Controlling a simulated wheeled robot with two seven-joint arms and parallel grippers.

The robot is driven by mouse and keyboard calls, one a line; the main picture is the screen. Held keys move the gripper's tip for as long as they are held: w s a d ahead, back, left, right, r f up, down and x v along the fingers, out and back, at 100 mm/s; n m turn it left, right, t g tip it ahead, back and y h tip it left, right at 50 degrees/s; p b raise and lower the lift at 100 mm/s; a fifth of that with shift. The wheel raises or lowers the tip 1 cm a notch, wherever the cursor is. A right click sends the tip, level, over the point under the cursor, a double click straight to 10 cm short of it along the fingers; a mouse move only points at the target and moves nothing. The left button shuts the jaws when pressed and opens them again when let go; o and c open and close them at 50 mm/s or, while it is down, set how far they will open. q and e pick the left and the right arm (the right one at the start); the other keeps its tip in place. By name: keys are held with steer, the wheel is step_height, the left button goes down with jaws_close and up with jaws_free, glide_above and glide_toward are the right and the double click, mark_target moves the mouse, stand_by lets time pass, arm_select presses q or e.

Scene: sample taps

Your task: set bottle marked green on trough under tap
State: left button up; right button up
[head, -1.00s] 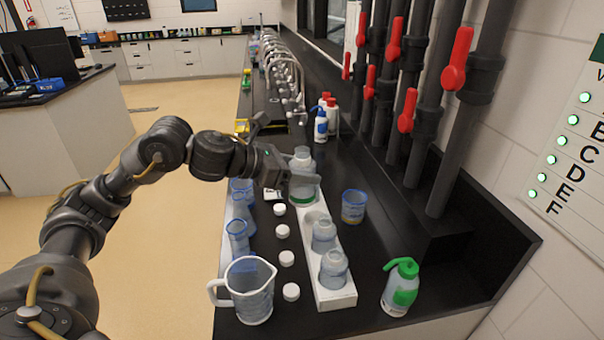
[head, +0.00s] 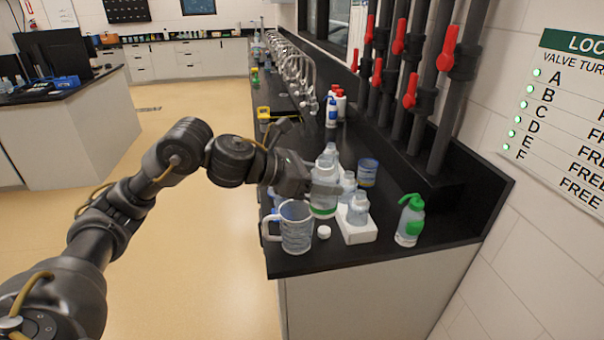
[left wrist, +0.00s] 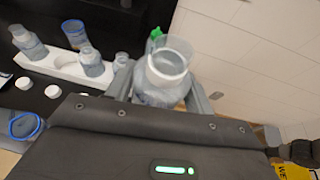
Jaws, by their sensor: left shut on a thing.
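The bottle marked green (head: 322,207) is clear, with a green band low on its body. My left gripper (head: 324,190) is shut on it and holds it upright above the counter, in front of the white rack in the head view. In the left wrist view the bottle (left wrist: 162,82) sits between the fingers, its open neck toward the camera. A row of curved metal taps (head: 295,68) runs along the back of the counter. The trough under them is hard to make out at this distance. My right gripper is not in view.
The white rack (left wrist: 40,64) holds other bottles and has an empty hole. A handled jug (head: 296,228), a white cap (head: 323,232), a blue-rimmed beaker (head: 368,172) and a green-topped wash bottle (head: 410,222) stand nearby. Red-handled valve pipes (head: 443,100) rise at right.

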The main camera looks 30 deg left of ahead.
arm_select(q)
steer(key=s+d+f+m+g+h, duration=0.1)
steer(key=s+d+m+g, duration=0.1)
steer(key=d, duration=0.8)
steer(key=s+a+f+b, duration=0.1)
steer(key=a+f, duration=0.3)
steer(key=f, duration=0.4)
steer(key=s+a+f+b, duration=0.1)
steer(key=s+a+f, duration=0.3)
steer(key=f, duration=0.4)
steer(key=s+a+f+b, duration=0.1)
steer(key=s+a+f, duration=0.2)
steer(key=f, duration=0.5)
steer(key=shift+s+a+f+n+t+b, duration=0.2)
steer(key=shift+a+f+n+t+b, duration=0.15)
steer(key=shift+a, duration=0.3)
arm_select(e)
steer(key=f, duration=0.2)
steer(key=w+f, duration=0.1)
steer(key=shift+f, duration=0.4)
